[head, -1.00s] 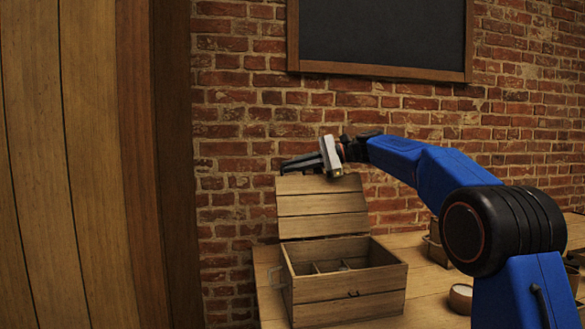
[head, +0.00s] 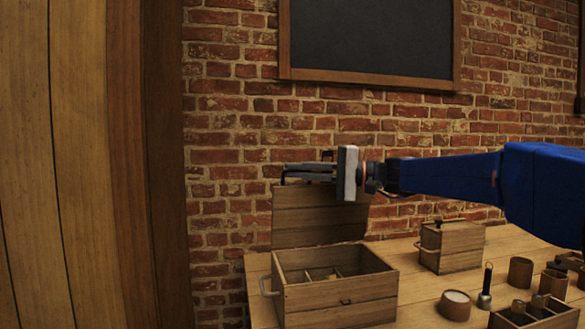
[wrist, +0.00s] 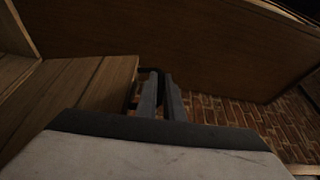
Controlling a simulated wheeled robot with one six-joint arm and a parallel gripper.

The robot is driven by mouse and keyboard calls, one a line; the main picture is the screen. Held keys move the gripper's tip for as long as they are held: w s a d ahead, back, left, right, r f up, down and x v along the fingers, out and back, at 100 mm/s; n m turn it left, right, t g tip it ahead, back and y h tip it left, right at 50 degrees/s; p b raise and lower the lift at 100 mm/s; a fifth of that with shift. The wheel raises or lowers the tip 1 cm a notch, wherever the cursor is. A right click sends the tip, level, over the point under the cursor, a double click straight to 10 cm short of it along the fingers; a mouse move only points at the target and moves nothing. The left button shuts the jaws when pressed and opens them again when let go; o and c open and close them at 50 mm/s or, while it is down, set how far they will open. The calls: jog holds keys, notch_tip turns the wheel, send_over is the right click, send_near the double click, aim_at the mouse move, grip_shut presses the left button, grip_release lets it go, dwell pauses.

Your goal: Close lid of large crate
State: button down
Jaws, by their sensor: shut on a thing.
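The large wooden crate (head: 345,302) stands on the table in the head view, with an open top and dividers inside. Its plank lid (head: 305,222) stands raised at the back, nearly upright. My gripper (head: 290,174) is at the lid's top edge, with its dark fingers running left along it. The wrist view shows the fingers (wrist: 158,82) close together beside the lid's planks (wrist: 88,82), with a dark metal piece around their tips. The gripper is shut on the lid at this edge; the exact contact is partly hidden.
A smaller closed box (head: 452,247) stands right of the crate. A round cup (head: 455,307) and several jars and a divided tray (head: 535,318) stand at the right front. A brick wall (head: 225,150) is close behind the lid; a wooden panel (head: 85,160) stands at left.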

jog(key=s+d+f+n+g+y, duration=0.2)
jog(key=s+d+f+n+y, duration=0.1)
jog(key=s+f+n, duration=0.7)
jog(key=shift+s+d+f, duration=0.65)
jog(key=shift+s+f, duration=0.85)
jog(key=shift+s, duration=0.9)
jog(key=c, duration=1.9)
grip_release()
jog(key=shift+d, duration=0.1)
